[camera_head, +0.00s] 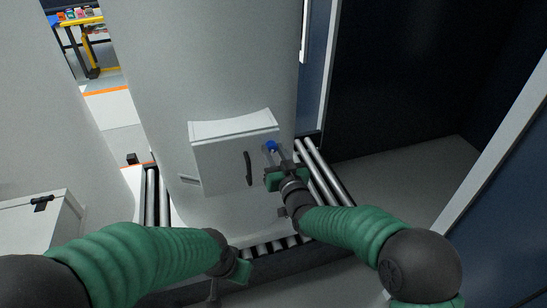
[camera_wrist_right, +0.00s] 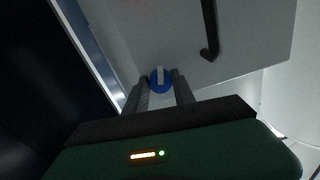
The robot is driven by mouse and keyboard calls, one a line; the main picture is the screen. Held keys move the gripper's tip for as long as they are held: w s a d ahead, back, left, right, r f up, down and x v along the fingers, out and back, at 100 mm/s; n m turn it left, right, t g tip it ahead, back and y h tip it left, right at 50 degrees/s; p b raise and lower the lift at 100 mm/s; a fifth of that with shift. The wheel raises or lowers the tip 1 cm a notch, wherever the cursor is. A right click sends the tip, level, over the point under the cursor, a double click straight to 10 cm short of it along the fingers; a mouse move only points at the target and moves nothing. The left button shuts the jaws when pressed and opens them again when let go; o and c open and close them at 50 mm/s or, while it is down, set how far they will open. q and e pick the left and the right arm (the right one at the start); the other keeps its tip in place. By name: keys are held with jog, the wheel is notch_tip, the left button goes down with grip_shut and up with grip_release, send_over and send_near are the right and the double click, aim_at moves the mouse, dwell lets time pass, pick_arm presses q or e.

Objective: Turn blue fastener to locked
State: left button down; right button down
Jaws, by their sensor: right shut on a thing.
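The blue fastener (camera_head: 271,146) is a small round knob at the right edge of the light grey box on the tank. In the right wrist view the blue fastener (camera_wrist_right: 160,79) shows a pale bar across its face, standing nearly upright. My right gripper (camera_head: 276,155) is at the fastener, with a finger on either side, shut on it. The fingers (camera_wrist_right: 158,85) also show in the right wrist view. My left gripper (camera_head: 228,275) hangs low at the bottom middle, away from the fastener. Its fingers are too unclear to judge.
The box (camera_head: 220,165) has a black handle (camera_head: 248,168) left of the fastener. The tank (camera_head: 220,60) stands on a roller conveyor (camera_head: 325,175). A white box with a black latch (camera_head: 42,203) is at the left. A dark opening and a blue-grey panel (camera_head: 510,190) lie to the right.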

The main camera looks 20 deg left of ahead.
jog(key=m+b, duration=0.3)
jog(key=shift+f+m, duration=0.25)
jog(key=shift+m, duration=0.15)
jog(key=m+b, duration=0.3)
jog(key=shift+m, duration=0.3)
jog(key=m+b, duration=0.4)
jog(key=shift+d+m, duration=0.1)
jog(key=shift+m, duration=0.2)
jog(key=shift+r+m+b, duration=0.1)
jog(key=shift+m+b, duration=0.85)
jog(key=shift+m, duration=0.65)
jog(key=c, duration=1.3)
grip_release()
jog(key=shift+o, duration=1.2)
jog(key=shift+d, duration=0.15)
jog(key=shift+r, duration=0.1)
